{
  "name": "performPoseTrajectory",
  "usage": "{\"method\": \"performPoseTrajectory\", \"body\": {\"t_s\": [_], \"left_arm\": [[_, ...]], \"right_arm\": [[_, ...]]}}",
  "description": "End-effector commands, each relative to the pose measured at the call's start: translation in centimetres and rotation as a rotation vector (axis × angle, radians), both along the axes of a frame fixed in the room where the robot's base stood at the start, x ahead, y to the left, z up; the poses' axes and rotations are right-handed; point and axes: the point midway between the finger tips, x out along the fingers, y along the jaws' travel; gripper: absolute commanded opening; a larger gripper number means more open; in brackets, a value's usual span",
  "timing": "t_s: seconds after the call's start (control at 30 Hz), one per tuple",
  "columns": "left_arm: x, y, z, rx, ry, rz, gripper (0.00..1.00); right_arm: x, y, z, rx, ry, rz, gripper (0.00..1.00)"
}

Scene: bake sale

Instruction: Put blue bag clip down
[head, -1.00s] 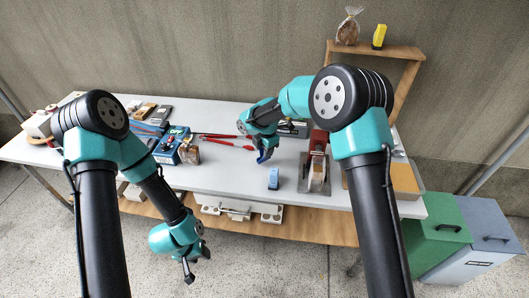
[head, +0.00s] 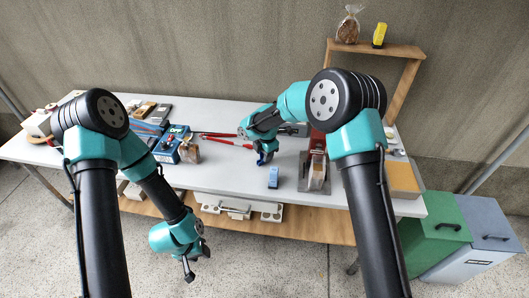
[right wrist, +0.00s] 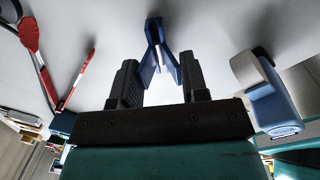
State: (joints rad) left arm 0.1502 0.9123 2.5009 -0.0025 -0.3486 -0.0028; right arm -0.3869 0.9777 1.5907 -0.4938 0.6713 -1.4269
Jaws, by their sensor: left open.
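The blue bag clip (right wrist: 155,45) shows between the fingers of my right gripper (right wrist: 161,82) in the right wrist view. Its two splayed legs fill the gap and seem to touch both fingers, so the gripper looks shut on it. In the head view the clip (head: 264,158) is a small dark blue shape under the right gripper (head: 261,150), low over the table. I cannot tell whether it touches the table. My left gripper (head: 188,268) is open and empty, hanging in front of the table's front edge.
The white table (head: 225,178) has bare surface around the clip. A small blue object (head: 273,178) stands nearby, with a red-topped device (head: 316,165) to its right. Red-handled tools (head: 232,143) lie left of the right gripper. A blue box (head: 168,150) stands farther left.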

Motion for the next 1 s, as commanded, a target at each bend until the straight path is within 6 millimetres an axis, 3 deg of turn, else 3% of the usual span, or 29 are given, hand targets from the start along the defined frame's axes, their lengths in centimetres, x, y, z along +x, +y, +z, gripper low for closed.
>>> {"method": "performPoseTrajectory", "body": {"t_s": [0.03, 0.3, 0.67, 0.87, 1.0], "left_arm": [[0.0, 0.0, 0.0, 0.000, 0.000, 0.000, 0.43], [0.0, 0.0, 0.0, 0.000, 0.000, 0.000, 0.43], [0.0, 0.0, 0.0, 0.000, 0.000, 0.000, 0.43], [0.0, 0.0, 0.0, 0.000, 0.000, 0.000, 0.43], [0.0, 0.0, 0.0, 0.000, 0.000, 0.000, 0.43]], "right_arm": [[0.0, 0.0, 0.0, 0.000, 0.000, 0.000, 0.38], [0.0, 0.0, 0.0, 0.000, 0.000, -0.001, 0.65], [0.0, 0.0, 0.5, 0.001, -0.002, -0.001, 0.66], [0.0, -0.1, 2.8, 0.001, -0.004, -0.001, 0.66], [-0.2, -0.2, 5.3, 0.002, -0.005, -0.001, 0.66]]}}
